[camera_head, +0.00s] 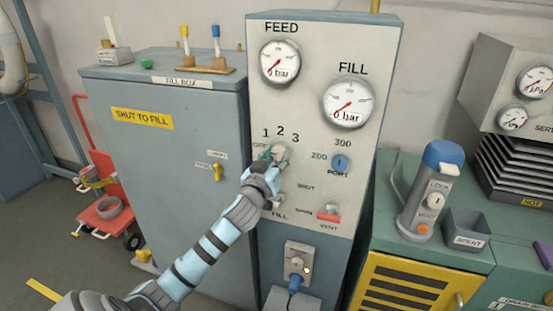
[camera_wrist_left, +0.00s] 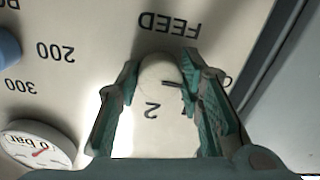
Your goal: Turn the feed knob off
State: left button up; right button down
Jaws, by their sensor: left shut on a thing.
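The feed knob (camera_wrist_left: 158,74) is a round cream knob on the front of the tall grey panel (camera_head: 350,50). My left gripper (camera_wrist_left: 162,72) has its green-padded fingers on both sides of the knob and is shut on it. A dark mark on the knob runs toward the picture's right in the left wrist view. The labels FEED (camera_wrist_left: 168,25) and 2 (camera_wrist_left: 152,110) show upside down there. In the head view my left gripper (camera_head: 274,156) covers much of the knob, under the numbers 1, 2 and 3. My right gripper is not in view.
Two gauges, feed (camera_head: 279,61) and fill (camera_head: 348,102), both read near 0 bar. A blue port knob (camera_head: 340,163) and a red vent lever (camera_head: 328,214) are to the right. The fill box (camera_head: 190,130) stands left, a grey cylinder (camera_head: 432,190) right.

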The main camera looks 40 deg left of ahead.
pick_arm(q)
jog(key=shift+f, duration=0.1)
dwell(0.3)
jog(key=o, duration=1.2)
jog(key=shift+c, duration=0.2)
jog(key=v, duration=1.2)
